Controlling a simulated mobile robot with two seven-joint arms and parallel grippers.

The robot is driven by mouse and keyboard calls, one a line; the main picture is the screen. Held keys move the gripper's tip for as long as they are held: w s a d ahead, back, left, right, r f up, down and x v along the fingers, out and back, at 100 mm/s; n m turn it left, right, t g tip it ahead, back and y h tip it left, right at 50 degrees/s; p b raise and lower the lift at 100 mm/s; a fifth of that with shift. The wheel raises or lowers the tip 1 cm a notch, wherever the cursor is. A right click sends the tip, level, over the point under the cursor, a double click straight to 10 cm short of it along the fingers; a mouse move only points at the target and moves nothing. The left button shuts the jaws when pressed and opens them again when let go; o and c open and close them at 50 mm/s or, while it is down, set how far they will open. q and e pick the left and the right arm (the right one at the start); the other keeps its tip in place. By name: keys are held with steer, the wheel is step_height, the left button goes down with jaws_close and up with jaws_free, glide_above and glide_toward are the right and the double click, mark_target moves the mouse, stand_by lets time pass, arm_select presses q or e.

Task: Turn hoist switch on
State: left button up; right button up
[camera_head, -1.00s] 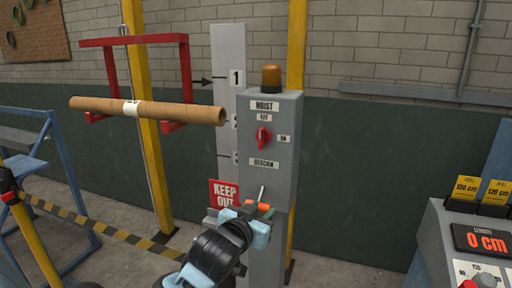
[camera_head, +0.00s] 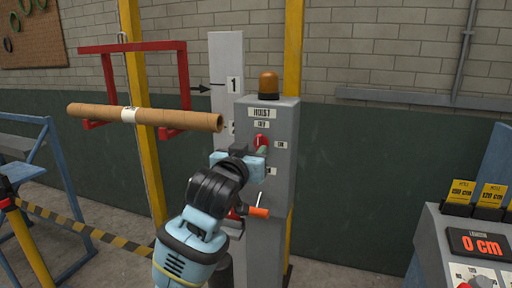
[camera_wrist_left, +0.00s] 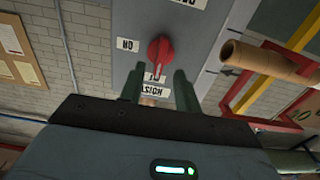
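The red hoist switch (camera_head: 262,141) is on the front of the grey hoist box (camera_head: 281,185), under the HOIST label and beside the ON label. Contact with the switch cannot be told. My right gripper is not in view.
An orange-handled lever (camera_head: 258,212) sticks out below the switch. An amber beacon (camera_head: 268,86) tops the box. A cardboard tube (camera_head: 170,119) lies on a red rack at left. A grey console (camera_head: 450,240) stands at right.

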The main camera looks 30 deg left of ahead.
mark_target(258, 145)
arm_select(q)
steer(key=shift+x, duration=1.65)
steer(key=shift+c, duration=0.3)
jaws_close()
